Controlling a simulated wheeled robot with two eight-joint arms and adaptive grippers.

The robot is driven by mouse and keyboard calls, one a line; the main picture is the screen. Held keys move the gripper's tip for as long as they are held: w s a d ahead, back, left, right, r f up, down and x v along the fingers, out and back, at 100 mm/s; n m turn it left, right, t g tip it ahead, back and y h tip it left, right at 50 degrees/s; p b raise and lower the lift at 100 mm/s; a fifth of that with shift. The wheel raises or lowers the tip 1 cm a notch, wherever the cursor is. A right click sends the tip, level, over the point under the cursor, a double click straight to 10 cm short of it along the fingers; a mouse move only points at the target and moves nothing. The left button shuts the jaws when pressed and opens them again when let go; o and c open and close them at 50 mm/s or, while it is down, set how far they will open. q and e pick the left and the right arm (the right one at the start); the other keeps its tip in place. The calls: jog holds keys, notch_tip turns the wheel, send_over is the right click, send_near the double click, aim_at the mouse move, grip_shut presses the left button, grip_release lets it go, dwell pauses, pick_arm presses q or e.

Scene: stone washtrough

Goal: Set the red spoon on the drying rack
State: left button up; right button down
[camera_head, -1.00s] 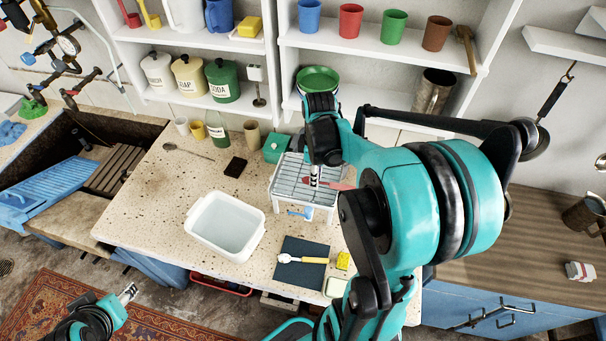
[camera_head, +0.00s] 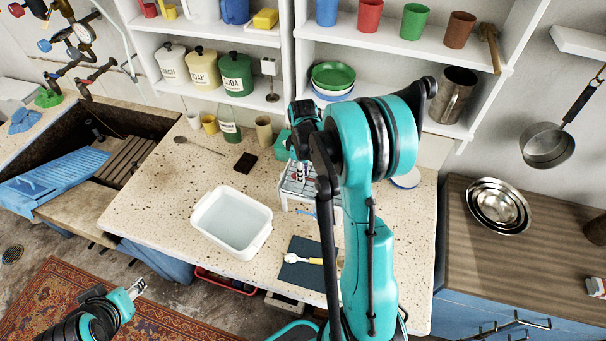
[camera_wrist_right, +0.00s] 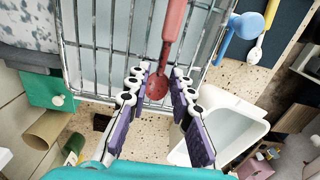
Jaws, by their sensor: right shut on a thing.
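The red spoon (camera_wrist_right: 173,30) shows in the wrist view, its bowl end between the fingers of my right gripper (camera_wrist_right: 158,88), which is shut on it. Its handle runs toward the top of the picture, over the wire bars of the drying rack (camera_wrist_right: 105,45). I cannot tell whether it touches the bars. In the head view my right gripper (camera_head: 299,174) is over the drying rack (camera_head: 287,188), and my arm hides part of the rack and most or all of the spoon. My left gripper (camera_head: 137,288) is low at the left, away from the counter; its jaw opening is unclear.
A white basin (camera_head: 231,222) stands left of the rack. A dark mat (camera_head: 298,272) with a yellow-handled spoon (camera_head: 303,260) lies in front, and a blue utensil (camera_head: 304,213) lies near the rack. Cups and a bottle stand behind. Shelves (camera_head: 395,45) rise at the back.

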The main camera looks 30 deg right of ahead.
jog(key=shift+f, duration=0.15)
jog(key=c, duration=1.3)
grip_release()
